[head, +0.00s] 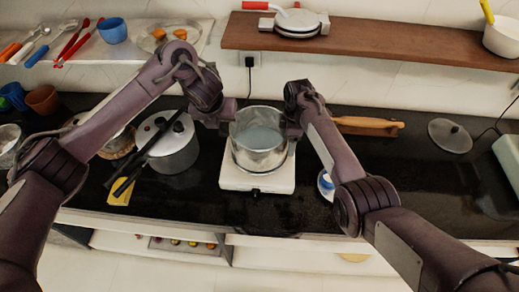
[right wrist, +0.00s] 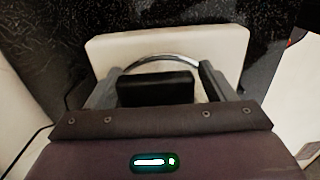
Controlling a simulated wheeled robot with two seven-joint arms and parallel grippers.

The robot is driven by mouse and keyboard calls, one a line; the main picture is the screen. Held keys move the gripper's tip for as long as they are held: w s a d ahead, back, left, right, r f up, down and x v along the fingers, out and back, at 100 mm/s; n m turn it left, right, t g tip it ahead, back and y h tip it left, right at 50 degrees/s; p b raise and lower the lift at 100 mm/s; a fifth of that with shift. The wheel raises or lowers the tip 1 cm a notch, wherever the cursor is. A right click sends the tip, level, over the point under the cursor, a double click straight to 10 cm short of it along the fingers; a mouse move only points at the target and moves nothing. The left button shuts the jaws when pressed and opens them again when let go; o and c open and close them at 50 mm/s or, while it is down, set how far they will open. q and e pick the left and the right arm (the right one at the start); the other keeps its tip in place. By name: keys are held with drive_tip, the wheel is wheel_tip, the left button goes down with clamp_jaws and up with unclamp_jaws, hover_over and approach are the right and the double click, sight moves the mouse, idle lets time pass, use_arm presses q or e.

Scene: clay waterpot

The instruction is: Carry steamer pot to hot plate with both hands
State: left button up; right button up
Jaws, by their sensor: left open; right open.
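A shiny steel steamer pot (head: 259,143) stands upright on the white hot plate (head: 257,183), roughly in the middle of the counter. My left gripper (head: 228,112) is open at the pot's left side. My right gripper (head: 292,130) is open at the pot's right side. In the right wrist view, a black handle (right wrist: 155,88) lies between the open fingers of my right gripper (right wrist: 157,84). The pot's rim (right wrist: 160,60) and the white hot plate (right wrist: 165,42) show beyond it. The left handle is hidden.
A lidded pot (head: 170,140) with black tongs across it stands left of the hot plate. A wooden rolling pin (head: 368,126) and a glass lid (head: 450,136) lie to the right. A wooden shelf (head: 400,40) is above. The counter at right front is mostly clear.

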drive_tip(key=shift+r, duration=0.45)
wheel_tip(320, 180, up, 11)
drive_tip(key=shift+r, duration=0.1)
idle(0.4)
